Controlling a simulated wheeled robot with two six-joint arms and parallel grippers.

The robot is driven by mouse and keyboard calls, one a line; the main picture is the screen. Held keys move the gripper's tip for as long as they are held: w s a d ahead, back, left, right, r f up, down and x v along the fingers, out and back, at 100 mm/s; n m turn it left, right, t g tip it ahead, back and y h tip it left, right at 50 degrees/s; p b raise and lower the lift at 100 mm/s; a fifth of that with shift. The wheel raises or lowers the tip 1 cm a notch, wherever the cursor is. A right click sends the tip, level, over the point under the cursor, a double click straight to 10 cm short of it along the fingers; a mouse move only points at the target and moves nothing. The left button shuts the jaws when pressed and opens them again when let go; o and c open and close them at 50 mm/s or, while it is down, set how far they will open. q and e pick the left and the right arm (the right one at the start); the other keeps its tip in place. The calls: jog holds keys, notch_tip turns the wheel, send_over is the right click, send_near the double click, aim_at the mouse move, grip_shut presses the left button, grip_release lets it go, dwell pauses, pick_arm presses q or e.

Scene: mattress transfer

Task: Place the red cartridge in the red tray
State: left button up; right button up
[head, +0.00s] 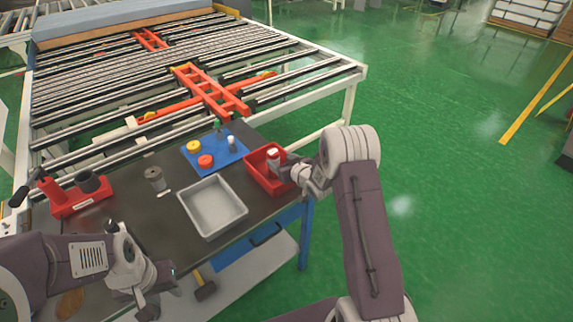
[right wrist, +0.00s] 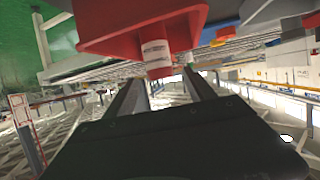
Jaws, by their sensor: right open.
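The red tray (head: 254,171) sits at the right end of the dark table, and its underside and wall fill the top of the right wrist view (right wrist: 110,32). The red cartridge (head: 272,154), with a white band, stands in the tray and rises above its rim. It also shows in the right wrist view (right wrist: 157,58), in front of the tray wall. My right gripper (head: 283,172) is at the tray's right side; its fingers (right wrist: 163,92) are apart, with nothing held between them. My left gripper (head: 148,303) hangs low by the table's front edge; its finger gap is unclear.
A grey tray (head: 212,229) lies left of the red tray. Behind is a blue mat (head: 222,155) with a yellow disc (head: 193,146), a red disc (head: 206,161) and a small pale cylinder (head: 231,143). A grey spool (head: 155,178) and a red fixture (head: 70,204) stand to the left.

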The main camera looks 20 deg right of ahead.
jog(key=s+a+m+g+h, duration=0.2)
jog(key=s+g, duration=1)
jog(key=s, duration=2.2)
jog(key=shift+s+a+r, duration=0.25)
jog(key=shift+a+r, duration=0.05)
jog(key=shift+a, duration=0.5)
